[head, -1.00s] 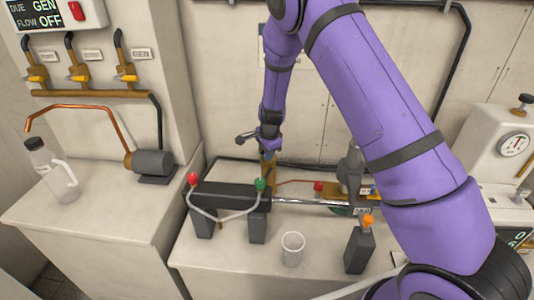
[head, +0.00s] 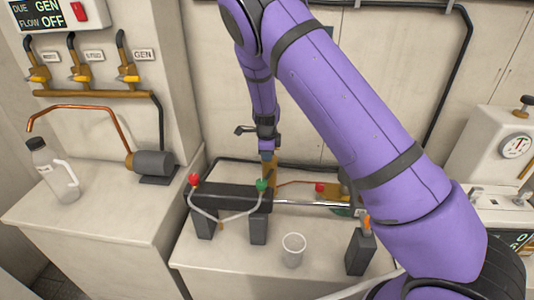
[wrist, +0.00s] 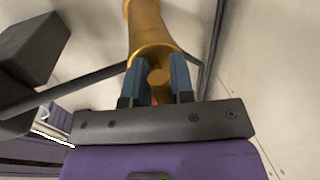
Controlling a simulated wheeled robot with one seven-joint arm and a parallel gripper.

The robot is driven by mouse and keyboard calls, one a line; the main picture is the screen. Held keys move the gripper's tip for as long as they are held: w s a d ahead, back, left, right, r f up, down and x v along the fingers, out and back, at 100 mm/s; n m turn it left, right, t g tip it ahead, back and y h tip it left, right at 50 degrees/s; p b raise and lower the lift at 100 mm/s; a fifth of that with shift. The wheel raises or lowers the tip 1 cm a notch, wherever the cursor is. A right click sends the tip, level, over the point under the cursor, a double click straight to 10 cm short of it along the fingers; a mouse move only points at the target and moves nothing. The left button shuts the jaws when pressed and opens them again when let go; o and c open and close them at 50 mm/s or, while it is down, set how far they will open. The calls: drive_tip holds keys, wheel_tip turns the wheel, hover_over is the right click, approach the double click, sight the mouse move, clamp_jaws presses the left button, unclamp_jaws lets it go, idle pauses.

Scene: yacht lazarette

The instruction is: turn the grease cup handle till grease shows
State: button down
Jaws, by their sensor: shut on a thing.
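A brass fitting, which I take to be the grease cup (wrist: 147,28), fills the top middle of the wrist view. A short round brass end, likely its handle (wrist: 158,76), sits between the blue fingers of my gripper (wrist: 158,84), which are shut on it. In the head view my gripper (head: 267,158) points down behind the dark block, at the back of the bench. The fitting is mostly hidden there by my gripper and the block. I cannot make out any grease in either view.
A dark block with a red knob (head: 194,180) and a green knob (head: 262,185) stands in front of my gripper. A clear cup (head: 293,250) and a dark post with an orange top (head: 361,250) stand nearer. A jug (head: 54,170) stands on the left counter.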

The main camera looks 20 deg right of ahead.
drive_tip(key=shift+w+d+r, duration=0.2)
drive_tip(key=shift+w+r, duration=0.05)
drive_tip(key=shift+w, duration=0.05)
drive_tip(key=c, duration=1.1)
unclamp_jaws()
drive_tip(key=shift+w, duration=0.1)
drive_tip(key=shift+f, duration=0.1)
drive_tip(key=shift+s+f, duration=0.1)
drive_tip(key=shift+s, duration=0.1)
drive_tip(key=r, duration=0.3)
drive_tip(key=s+r, duration=0.1)
drive_tip(key=r, duration=0.3)
drive_tip(key=s+r, duration=0.1)
drive_tip(key=r, duration=0.2)
drive_tip(key=shift+a+r, duration=0.35)
drive_tip(key=shift+a, duration=0.05)
